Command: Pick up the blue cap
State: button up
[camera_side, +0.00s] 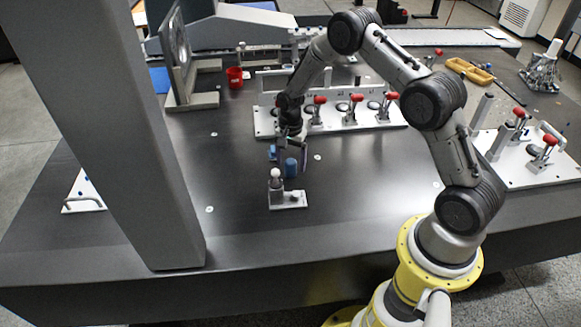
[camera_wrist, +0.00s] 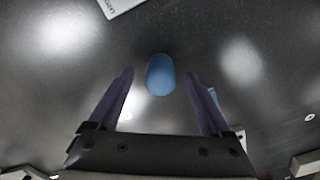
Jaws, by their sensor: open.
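The blue cap (camera_side: 291,168) stands on the dark table in the side view, just behind a small white plate with a ball-topped post. In the wrist view the blue cap (camera_wrist: 160,75) lies between the tips of my two purple fingers, with a gap on each side. My gripper (camera_side: 292,158) points down at the cap and is open, with nothing held. It also shows in the wrist view (camera_wrist: 159,77). How far the fingertips are above the table is hard to tell.
The ball-post plate (camera_side: 290,199) is close in front of the cap. A white fixture plate with red-handled clamps (camera_side: 350,120) stands behind. A red cup (camera_side: 235,77) is at back left. A grey column (camera_side: 110,120) rises at left. The table right of the cap is clear.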

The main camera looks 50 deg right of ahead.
jog(key=shift+f, duration=0.3)
grip_shut()
jog(key=shift+r, duration=0.15)
